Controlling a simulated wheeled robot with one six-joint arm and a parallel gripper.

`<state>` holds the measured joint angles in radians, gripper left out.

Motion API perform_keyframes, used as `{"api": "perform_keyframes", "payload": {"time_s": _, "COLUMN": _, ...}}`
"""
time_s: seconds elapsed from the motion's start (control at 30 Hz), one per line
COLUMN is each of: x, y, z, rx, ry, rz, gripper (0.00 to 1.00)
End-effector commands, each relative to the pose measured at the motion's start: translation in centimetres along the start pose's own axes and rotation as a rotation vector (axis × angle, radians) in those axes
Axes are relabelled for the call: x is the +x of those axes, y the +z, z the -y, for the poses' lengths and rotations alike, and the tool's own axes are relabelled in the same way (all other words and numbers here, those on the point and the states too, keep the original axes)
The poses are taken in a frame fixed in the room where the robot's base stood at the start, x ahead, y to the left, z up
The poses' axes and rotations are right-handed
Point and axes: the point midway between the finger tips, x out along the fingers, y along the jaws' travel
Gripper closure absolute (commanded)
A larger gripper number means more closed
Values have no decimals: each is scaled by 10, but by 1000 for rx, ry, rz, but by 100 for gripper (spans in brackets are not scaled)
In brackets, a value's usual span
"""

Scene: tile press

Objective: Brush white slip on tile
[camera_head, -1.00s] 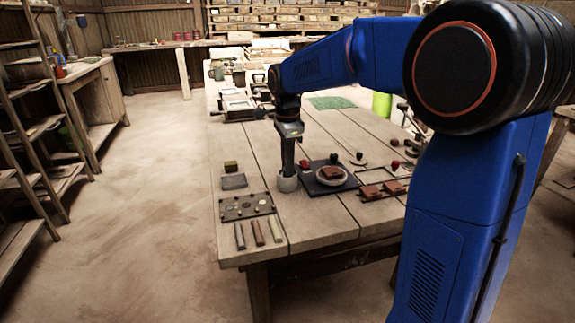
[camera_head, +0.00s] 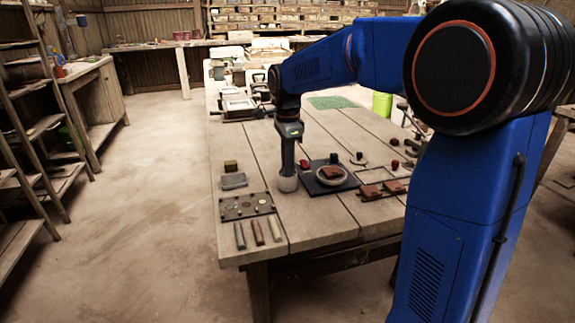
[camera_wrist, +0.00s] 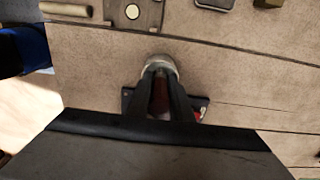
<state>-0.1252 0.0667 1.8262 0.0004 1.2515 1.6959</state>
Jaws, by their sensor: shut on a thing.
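My gripper (camera_head: 287,172) points down at a small pale round pot (camera_head: 287,184) near the table's front. In the wrist view, my gripper (camera_wrist: 161,78) is shut on a narrow reddish-brown thing, apparently the brush (camera_wrist: 160,97). The pot's pale rim (camera_wrist: 166,60) shows just past the fingertips. The brush's lower end and the pot's inside are hidden. Right of the pot, a reddish-brown tile (camera_head: 332,171) lies on a pale round disc (camera_head: 325,182) on a black board (camera_head: 315,187). The black board shows partly behind the fingers in the wrist view (camera_wrist: 127,97).
A dark plate with several round pieces (camera_head: 235,208) and several short bars (camera_head: 257,232) lie front left on the table (camera_head: 335,225). A small red thing (camera_head: 304,165) sits at the board's left edge. More reddish tiles (camera_head: 370,191) lie right.

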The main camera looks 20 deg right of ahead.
Motion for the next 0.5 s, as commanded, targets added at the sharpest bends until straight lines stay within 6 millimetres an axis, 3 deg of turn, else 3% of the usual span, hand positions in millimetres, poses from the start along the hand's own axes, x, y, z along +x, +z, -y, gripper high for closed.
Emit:
{"api": "perform_keyframes", "payload": {"time_s": 0.23, "x": -1, "y": 0, "z": 0, "rx": 0, "ry": 2, "rz": 0, "gripper": 100}}
{"api": "perform_keyframes", "payload": {"time_s": 0.5, "x": -19, "y": 0, "z": 0, "rx": 0, "ry": 0, "rz": 0, "gripper": 100}}
